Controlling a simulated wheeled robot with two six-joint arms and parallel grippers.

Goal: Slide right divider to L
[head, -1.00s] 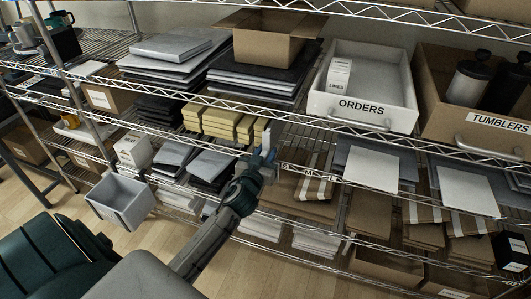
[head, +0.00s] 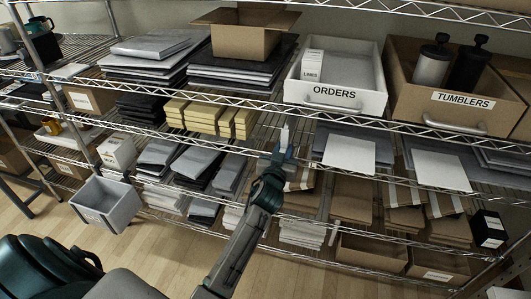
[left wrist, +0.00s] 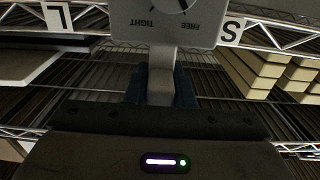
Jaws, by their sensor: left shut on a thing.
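The divider is a light grey plate (head: 285,133) at the front edge of the middle shelf, right of the yellow stacks. In the left wrist view its grey head (left wrist: 165,28) shows a round dial marked FREE and TIGHT, with a stem (left wrist: 161,82) below. My left gripper (head: 281,158) is shut on the stem; its dark fingers (left wrist: 160,88) flank it. In the left wrist view, an L label (left wrist: 57,17) is to the left of the divider and an S label (left wrist: 231,30) to its right. The divider stands between them, apart from L. My right gripper is not in view.
Yellow stacks (head: 218,116) sit left of the divider. A white card on grey stacks (head: 349,154) lies to the right. Between them the wire shelf is mostly bare. The ORDERS bin (head: 337,98) and TUMBLERS box (head: 462,112) stand on the shelf above.

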